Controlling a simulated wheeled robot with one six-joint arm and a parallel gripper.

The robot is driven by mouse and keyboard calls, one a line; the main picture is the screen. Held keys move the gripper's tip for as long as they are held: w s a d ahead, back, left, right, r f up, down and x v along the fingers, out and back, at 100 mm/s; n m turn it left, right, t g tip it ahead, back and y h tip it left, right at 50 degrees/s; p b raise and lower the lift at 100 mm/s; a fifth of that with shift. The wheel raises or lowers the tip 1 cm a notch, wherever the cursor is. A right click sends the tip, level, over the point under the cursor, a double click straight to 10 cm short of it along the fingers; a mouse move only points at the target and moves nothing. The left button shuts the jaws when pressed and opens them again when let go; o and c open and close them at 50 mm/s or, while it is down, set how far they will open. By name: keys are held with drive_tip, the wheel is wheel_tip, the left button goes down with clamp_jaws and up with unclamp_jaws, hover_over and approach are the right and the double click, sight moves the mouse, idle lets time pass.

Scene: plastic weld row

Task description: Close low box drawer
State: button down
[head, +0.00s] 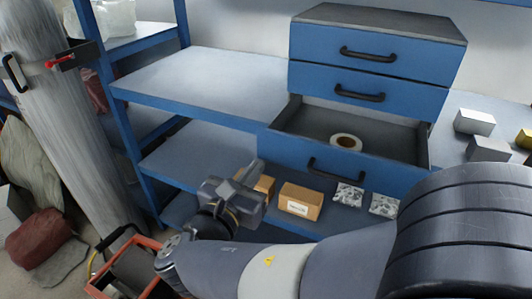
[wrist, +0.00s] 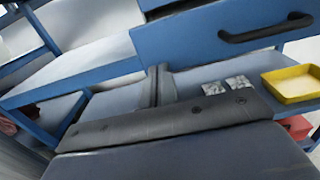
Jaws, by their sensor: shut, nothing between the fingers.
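A blue drawer box (head: 340,40) with a dark grey top stands on the shelf unit. Its low drawer (head: 285,145) is pulled out, showing a grey inside with a white tape roll (head: 346,142). The low drawer has a black bar handle (head: 335,171); the two drawers above are shut. My gripper (head: 256,170) is left of that handle in the head view, apart from it. In the wrist view, the fingers (wrist: 158,84) are together and empty. A blue drawer front (wrist: 190,35) with a black handle (wrist: 266,28) shows above and right of them.
Cardboard boxes (head: 300,200) and two clear bags (head: 348,194) lie on the shelf below the drawer. A blue post (head: 105,90) stands left. Small blocks (head: 474,122) sit right of the drawer box. A yellow tray (wrist: 290,84) shows in the wrist view.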

sight(294, 126)
drive_tip(key=shift+x, duration=2.6)
drive_tip(key=x, duration=1.7)
drive_tip(key=shift+f, duration=0.15)
drive_tip(key=shift+w+d, duration=0.2)
drive_tip(key=shift+w, duration=0.15)
drive_tip(key=shift+w+r, duration=0.1)
drive_tip(key=shift+r, duration=0.2)
